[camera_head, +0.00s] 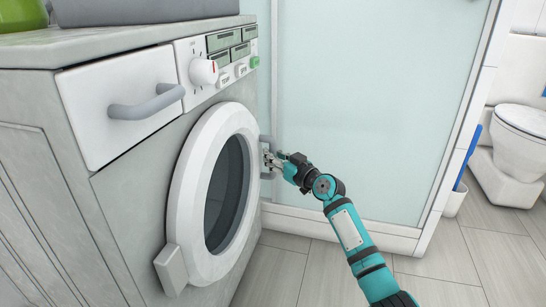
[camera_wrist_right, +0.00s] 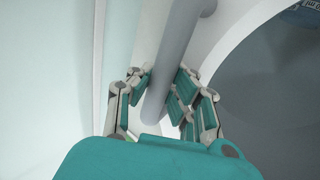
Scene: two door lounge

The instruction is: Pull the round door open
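The round door (camera_head: 186,190) is a white ring with dark glass on the front of a grey washing machine. It looks closed against the machine front. Its grey bar handle (camera_head: 264,142) is on the right side of the ring. My right gripper (camera_head: 270,157) is at this handle, with its teal arm coming from the lower right. In the right wrist view the handle bar (camera_wrist_right: 180,45) runs between the finger pads of my right gripper (camera_wrist_right: 160,95), which look pressed against it from both sides. Part of the ring (camera_wrist_right: 225,35) shows beside it. My left gripper is not in view.
A drawer with a grey handle (camera_head: 147,102) and a control panel with a knob (camera_head: 203,72) are above the door. A frosted glass shower panel (camera_head: 365,110) stands close behind my right gripper. Tiled floor (camera_head: 300,275) is open at the front; a toilet (camera_head: 520,140) is far right.

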